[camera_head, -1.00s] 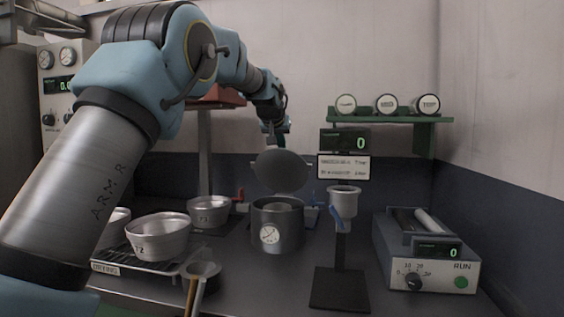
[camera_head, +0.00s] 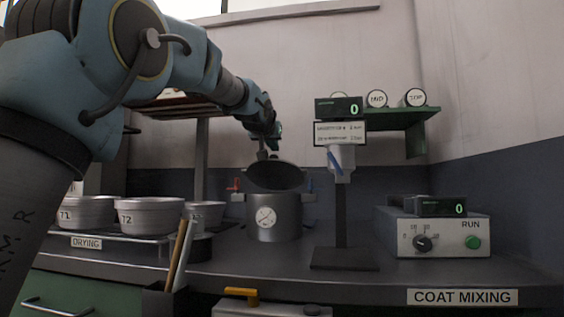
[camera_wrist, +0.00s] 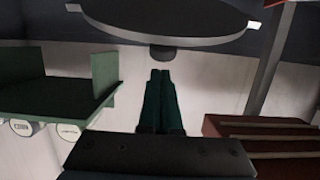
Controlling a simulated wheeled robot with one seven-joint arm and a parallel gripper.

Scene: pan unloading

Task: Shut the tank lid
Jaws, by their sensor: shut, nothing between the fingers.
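The tank (camera_head: 274,217) is a dark grey metal pot with a round dial on its front, standing on the bench in the head view. Its round lid (camera_head: 275,176) is raised and tilted up at the back of the rim, so the tank stands open. My gripper (camera_head: 264,146) is just above the lid's upper edge, behind it. In the wrist view the lid (camera_wrist: 165,14) shows as a dark disc with a small knob (camera_wrist: 161,54). My gripper's green fingers (camera_wrist: 161,76) are shut and empty, with their tips close to the knob; contact cannot be told.
Numbered pans (camera_head: 150,216) sit on the drying rack (camera_head: 120,238) to the left. A stand with a cup (camera_head: 341,160) is right of the tank, and a control box (camera_head: 445,238) is further right. A green shelf (camera_head: 400,117) is on the wall.

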